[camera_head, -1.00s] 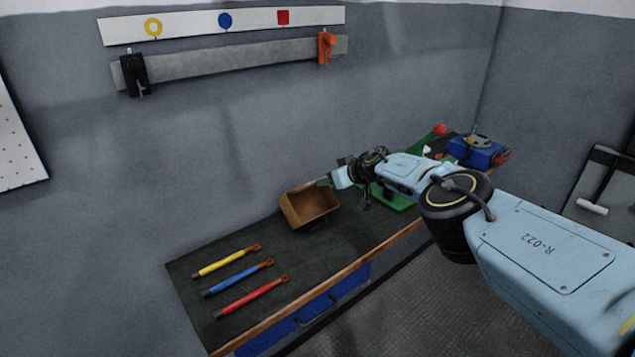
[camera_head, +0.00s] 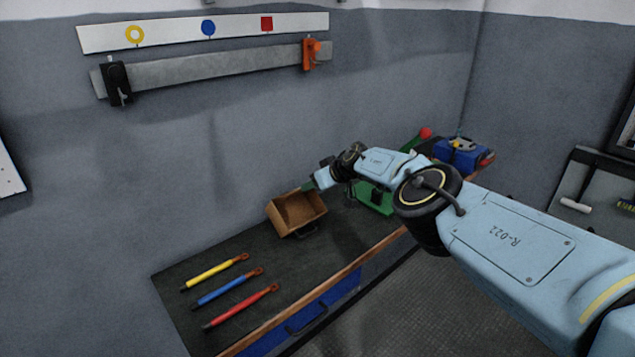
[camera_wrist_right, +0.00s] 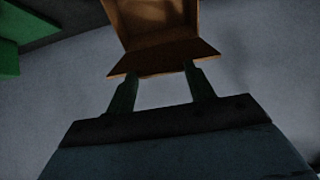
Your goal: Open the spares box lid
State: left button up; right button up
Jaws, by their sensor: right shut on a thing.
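The spares box appears to be the brown box (camera_head: 297,213) on the workbench. Its hollow inside shows in the head view, with a dark handle low on its front. My right gripper (camera_head: 310,187) reaches in from the right to the box's upper right edge. In the right wrist view, its two dark green fingers (camera_wrist_right: 161,92) meet the edge of a brown panel (camera_wrist_right: 165,58), which seems to be the lid. The right gripper is shut on that edge. The fingers' grip is small in the head view. My left gripper is not in view.
Yellow, blue and red tools (camera_head: 229,291) lie on the bench (camera_head: 180,312) in front of the box. A green case (camera_head: 374,197) and a blue item (camera_head: 460,153) stand farther right, partly behind my arm. A wall rail (camera_head: 210,69) hangs above.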

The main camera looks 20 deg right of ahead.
jog(key=shift+s+f, duration=0.15)
jog(key=shift+f, duration=0.15)
jog(key=o, duration=1.4)
jog(key=shift+r, duration=0.2)
jog(key=shift+p+v, duration=3.3)
jog(key=shift+v, duration=3.3)
jog(key=shift+r, duration=0.1)
